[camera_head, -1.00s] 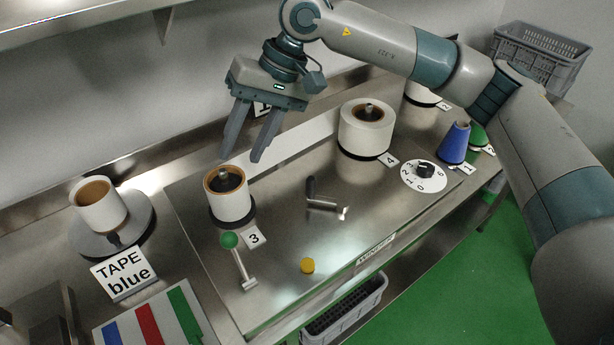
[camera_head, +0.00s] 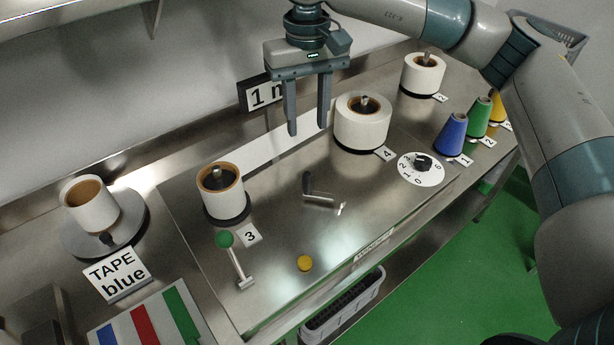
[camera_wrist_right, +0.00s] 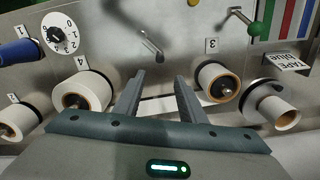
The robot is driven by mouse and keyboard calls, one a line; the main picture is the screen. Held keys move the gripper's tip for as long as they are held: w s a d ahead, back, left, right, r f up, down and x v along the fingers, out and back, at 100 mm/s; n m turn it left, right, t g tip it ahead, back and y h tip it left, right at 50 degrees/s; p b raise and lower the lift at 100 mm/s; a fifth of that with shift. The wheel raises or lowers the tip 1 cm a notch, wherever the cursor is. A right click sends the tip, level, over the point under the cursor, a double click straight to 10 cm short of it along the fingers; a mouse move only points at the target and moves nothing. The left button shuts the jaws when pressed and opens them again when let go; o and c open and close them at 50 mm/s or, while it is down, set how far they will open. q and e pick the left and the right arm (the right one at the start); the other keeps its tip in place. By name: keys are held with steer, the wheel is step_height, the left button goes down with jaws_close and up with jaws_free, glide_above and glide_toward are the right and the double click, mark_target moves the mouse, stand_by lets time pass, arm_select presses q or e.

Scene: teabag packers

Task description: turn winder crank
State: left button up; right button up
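The winder crank (camera_head: 322,195) is a small metal crank with a dark upright grip, on the steel winder plate between rolls 3 and 4. It also shows in the right wrist view (camera_wrist_right: 150,42), beyond the fingertips. My right gripper (camera_head: 308,132) is open and empty, with its fingers pointing down, above and behind the crank and apart from it. In the right wrist view its two fingers (camera_wrist_right: 160,78) stand apart with nothing between them. My left gripper is not in view.
Roll 3 (camera_head: 222,192) and roll 4 (camera_head: 362,124) stand either side of the crank. A green-knobbed lever (camera_head: 234,262), a yellow button (camera_head: 305,263) and a numbered dial (camera_head: 421,169) are nearby. Colored cones (camera_head: 452,134) stand at right. The plate around the crank is clear.

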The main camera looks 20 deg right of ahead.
mark_target(307, 173)
step_height(307, 173, down, 15)
steer(key=p, duration=0.6)
steer(key=shift+f, duration=0.85)
jaws_close()
